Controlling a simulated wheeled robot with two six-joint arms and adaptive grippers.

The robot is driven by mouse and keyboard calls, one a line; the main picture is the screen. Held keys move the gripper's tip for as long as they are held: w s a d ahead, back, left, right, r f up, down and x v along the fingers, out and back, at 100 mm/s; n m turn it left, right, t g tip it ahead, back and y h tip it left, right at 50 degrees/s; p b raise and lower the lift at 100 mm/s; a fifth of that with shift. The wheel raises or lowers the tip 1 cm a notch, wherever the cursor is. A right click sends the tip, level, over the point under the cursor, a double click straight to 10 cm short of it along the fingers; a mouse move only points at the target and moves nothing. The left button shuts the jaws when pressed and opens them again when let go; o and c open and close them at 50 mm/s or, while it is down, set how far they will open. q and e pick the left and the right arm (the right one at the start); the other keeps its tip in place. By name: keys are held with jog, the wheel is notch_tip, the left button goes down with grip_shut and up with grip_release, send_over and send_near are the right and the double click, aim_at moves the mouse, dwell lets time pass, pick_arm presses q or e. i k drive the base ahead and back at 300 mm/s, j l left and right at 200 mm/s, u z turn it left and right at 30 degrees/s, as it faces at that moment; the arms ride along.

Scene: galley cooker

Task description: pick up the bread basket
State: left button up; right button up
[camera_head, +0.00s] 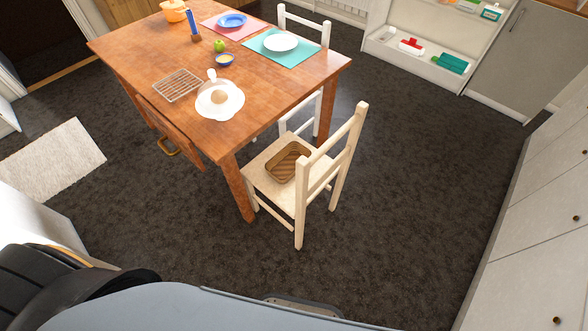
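The bread basket (286,163) is a small brown woven basket. It sits on the seat of a pale wooden chair (262,182) in front of the table's right end. The chair's backrest rises on the right side of the basket and covers a little of its right edge. The basket looks empty. Neither of my grippers shows in the head view.
Cabinets (545,215) line the right. Dark floor (400,190) is clear between.

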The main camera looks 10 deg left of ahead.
aim_at(281, 167)
jog(key=i+j+z, duration=0.35)
jog(key=j, duration=0.75)
jog(key=i+j+z, duration=0.1)
jog(key=j+z, duration=0.25)
jog(key=j, duration=0.75)
jog(key=j+z, duration=0.35)
jog(key=j, duration=0.85)
